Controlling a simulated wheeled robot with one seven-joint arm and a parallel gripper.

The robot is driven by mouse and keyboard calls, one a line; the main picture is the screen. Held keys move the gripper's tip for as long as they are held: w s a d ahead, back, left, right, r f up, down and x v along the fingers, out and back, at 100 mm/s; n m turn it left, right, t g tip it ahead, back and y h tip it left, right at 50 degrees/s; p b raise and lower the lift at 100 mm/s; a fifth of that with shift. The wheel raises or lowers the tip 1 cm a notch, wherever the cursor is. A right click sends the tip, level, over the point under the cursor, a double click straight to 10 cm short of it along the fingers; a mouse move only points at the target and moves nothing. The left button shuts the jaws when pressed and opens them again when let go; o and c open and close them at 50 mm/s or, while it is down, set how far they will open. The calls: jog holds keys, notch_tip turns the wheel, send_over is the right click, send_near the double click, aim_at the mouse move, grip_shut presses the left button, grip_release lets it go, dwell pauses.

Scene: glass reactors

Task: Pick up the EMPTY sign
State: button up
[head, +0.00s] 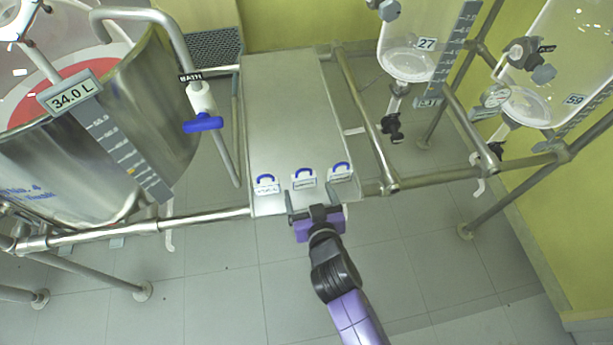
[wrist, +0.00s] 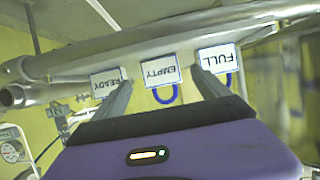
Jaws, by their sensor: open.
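The EMPTY sign (wrist: 161,72) is a small white plate with a blue loop handle. It shows upside down in the wrist view, between the two fingers of my gripper (wrist: 160,78). In the head view it is the middle sign (head: 304,179) in a row on the front end of a pale shelf (head: 292,105). My gripper (head: 317,212) is open and empty at the shelf's front edge, just in front of this sign. The fingers appear apart from the sign, though the exact gap is hard to tell.
The READY sign (wrist: 106,84) and the FULL sign (wrist: 217,59) stand close on either side. Metal rails (head: 365,115) border the shelf. A steel vessel (head: 150,120) stands left, and glass reactors (head: 409,50) hang right. Bare tiled floor (head: 215,285) lies in front.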

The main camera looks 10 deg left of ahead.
aim_at(305, 183)
jog(key=shift+p+x, duration=0.3)
jog(key=shift+x, duration=2.25)
jog(key=shift+a+r, duration=0.1)
jog(key=shift+r, duration=0.05)
jog(key=shift+c, duration=0.3)
jog(key=c, duration=1.4)
